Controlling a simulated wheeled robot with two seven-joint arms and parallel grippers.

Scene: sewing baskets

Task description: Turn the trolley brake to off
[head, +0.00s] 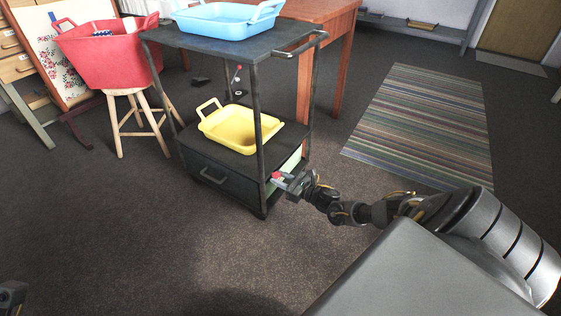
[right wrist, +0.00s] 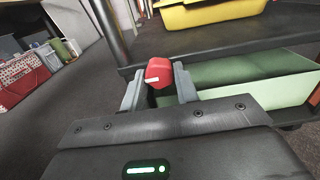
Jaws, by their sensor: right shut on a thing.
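The dark trolley (head: 225,170) stands at the centre of the head view. Its brake knob (head: 276,176) is a small red piece low at the trolley's front right corner. In the right wrist view the brake knob (right wrist: 158,72) is red with a white mark on its face. My right gripper (head: 284,181) is shut on the knob, with one finger (right wrist: 133,92) on each side of it. The gripper hides the knob's mount and any brake markings. A small part of my left gripper (head: 12,295) shows at the lower left edge, too cut off to read its jaws.
A blue basket (head: 225,20) stands on the trolley's top and a yellow basket (head: 238,130) on its lower shelf. A green bin (right wrist: 245,82) sits below that shelf. A red basket (head: 108,55) rests on a wooden stool (head: 137,108). The carpet in front is clear.

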